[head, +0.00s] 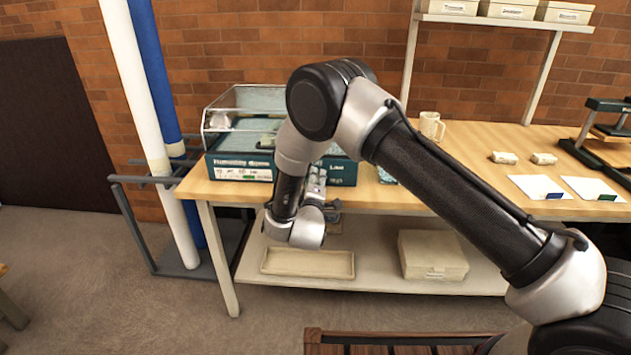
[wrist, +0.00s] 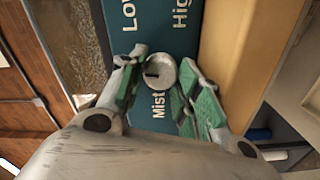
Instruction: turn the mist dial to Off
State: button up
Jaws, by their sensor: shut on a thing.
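The mist dial (wrist: 162,70) is a small round pale grey knob with a dark mark, on a teal front panel (wrist: 155,38). In the wrist view the mark lies toward the picture's left. The words Low, High and Mist show around the knob; I see no Off label. My gripper (wrist: 161,83) is shut on the dial, one green-padded finger on each side. In the head view my gripper (head: 318,182) is at the front of the teal humidity box (head: 240,168), and the dial is hidden there.
The box stands on a wooden table (head: 465,150) with a clear lid (head: 245,98). A mug (head: 431,126), small blocks and white cards are to the right. A tray (head: 307,263) and a box (head: 432,254) sit on the lower shelf. White and blue rolls stand left.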

jog(key=shift+f+n, duration=0.1)
jog(key=shift+n, duration=0.7)
jog(key=o, duration=0.7)
jog(key=shift+o, duration=0.2)
jog(key=shift+s, duration=0.1)
jog(key=s, duration=1.2)
jog(key=shift+a, duration=0.25)
